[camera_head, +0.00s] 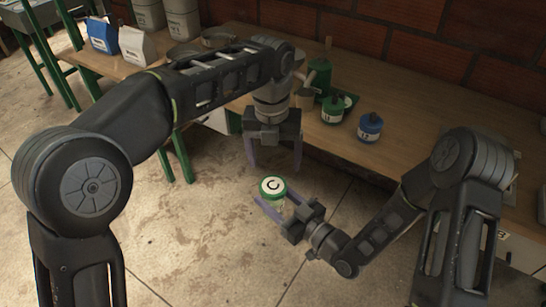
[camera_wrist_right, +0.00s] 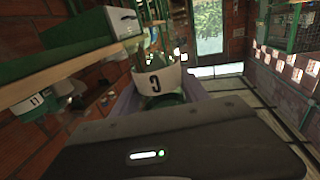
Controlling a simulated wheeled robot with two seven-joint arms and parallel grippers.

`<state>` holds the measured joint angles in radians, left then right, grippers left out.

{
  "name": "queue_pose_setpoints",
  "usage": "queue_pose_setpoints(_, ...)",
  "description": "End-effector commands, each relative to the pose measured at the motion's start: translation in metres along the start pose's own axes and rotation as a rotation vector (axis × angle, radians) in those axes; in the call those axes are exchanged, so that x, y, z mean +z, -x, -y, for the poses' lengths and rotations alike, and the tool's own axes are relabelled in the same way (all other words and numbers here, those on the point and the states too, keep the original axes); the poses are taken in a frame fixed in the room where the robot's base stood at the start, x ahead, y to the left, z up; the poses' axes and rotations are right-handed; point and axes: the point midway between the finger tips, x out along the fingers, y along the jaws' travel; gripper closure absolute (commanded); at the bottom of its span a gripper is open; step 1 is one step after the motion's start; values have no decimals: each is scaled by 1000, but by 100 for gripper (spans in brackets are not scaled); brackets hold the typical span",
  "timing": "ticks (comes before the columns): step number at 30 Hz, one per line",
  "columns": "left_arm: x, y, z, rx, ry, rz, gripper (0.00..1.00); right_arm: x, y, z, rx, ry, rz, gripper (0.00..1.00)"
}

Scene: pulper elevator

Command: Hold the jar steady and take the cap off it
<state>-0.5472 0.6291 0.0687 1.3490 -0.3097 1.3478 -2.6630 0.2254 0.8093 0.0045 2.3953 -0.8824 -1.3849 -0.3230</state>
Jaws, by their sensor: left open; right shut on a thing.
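The jar (camera_head: 284,206) has a pale green body and a green-rimmed cap (camera_head: 272,187) on it, with a white top marked with a dark C. My right gripper (camera_head: 277,204) is shut on the jar and holds it up in front of the bench. In the right wrist view, a white C label (camera_wrist_right: 156,79) shows between the fingers; much of the jar is hidden there by the gripper body. My left gripper (camera_head: 273,166) is open and empty, fingers pointing down, just above and behind the cap in the picture, apparently apart from it.
The wooden bench (camera_head: 400,165) runs along the brick wall. On it stand green containers (camera_head: 333,109), a blue container (camera_head: 370,127), and blue and white bags (camera_head: 137,45) at the back left. The floor (camera_head: 215,235) below the jar is clear.

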Motion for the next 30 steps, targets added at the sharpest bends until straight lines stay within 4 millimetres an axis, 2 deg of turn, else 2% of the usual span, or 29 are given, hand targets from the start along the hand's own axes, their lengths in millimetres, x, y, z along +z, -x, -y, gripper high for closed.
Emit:
queue_pose_setpoints(13, -3, 0, -3, 41, -37, -19, 21, 0, 0, 0, 0, 0, -1, 100)
queue_pose_setpoints(17, -3, -5, -3, 40, -36, -20, 21, 0, 0, 0, 0, 0, -1, 100)
queue_pose_setpoints(20, -3, -15, -3, 40, -36, -21, 21, 0, 0, 0, 0, 0, -1, 100)
queue_pose_setpoints(30, -4, -64, -5, 40, -36, -20, 21, 0, 0, 0, 0, 0, -1, 100)
